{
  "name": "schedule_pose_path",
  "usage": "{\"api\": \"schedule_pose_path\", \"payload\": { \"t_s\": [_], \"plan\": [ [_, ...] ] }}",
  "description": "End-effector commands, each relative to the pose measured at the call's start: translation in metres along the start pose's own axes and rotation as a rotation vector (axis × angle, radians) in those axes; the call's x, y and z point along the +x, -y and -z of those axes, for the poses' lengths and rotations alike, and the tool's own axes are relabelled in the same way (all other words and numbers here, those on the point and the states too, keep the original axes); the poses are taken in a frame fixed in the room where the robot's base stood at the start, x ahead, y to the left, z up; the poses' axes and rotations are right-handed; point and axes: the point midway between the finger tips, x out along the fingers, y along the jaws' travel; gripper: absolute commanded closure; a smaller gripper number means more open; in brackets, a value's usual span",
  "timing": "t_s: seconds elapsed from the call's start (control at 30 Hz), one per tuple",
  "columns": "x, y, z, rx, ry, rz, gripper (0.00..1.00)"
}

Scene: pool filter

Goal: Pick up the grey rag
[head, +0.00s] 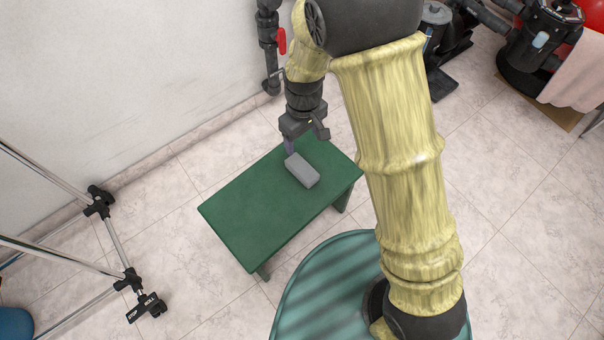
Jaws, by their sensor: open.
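A grey block-shaped thing (302,170), which I take to be the grey rag, lies on the green low table (250,217), near its back right part. Its sides look straight and its top flat. My gripper (305,143) is just behind and above it, pointing down, with its fingers apart. I see nothing between the fingers. One fingertip appears close to the back end of the grey thing; I cannot tell whether they touch.
A wall with a dark pipe and red handle (282,41) stands behind the table. A metal frame (115,240) stands at the left. Pump equipment (540,45) and a pale pink cloth (578,75) are at the right. The table's front left is clear.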

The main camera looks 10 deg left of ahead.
Motion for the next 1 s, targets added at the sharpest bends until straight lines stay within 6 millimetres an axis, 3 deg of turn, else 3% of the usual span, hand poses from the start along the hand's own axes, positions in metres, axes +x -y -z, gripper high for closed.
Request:
{"api": "schedule_pose_path", "payload": {
  "t_s": [0.2, 0.33, 0.9, 1.0],
  "plan": [
    [0.000, 0.000, 0.000, 0.001, 0.000, 0.000, 0.29],
    [0.011, 0.000, -0.001, 0.001, 0.001, 0.000, 0.29],
    [0.111, -0.001, -0.001, 0.003, 0.001, 0.000, 0.29],
    [0.120, -0.001, -0.001, 0.002, 0.000, 0.000, 0.29]
  ]
}}
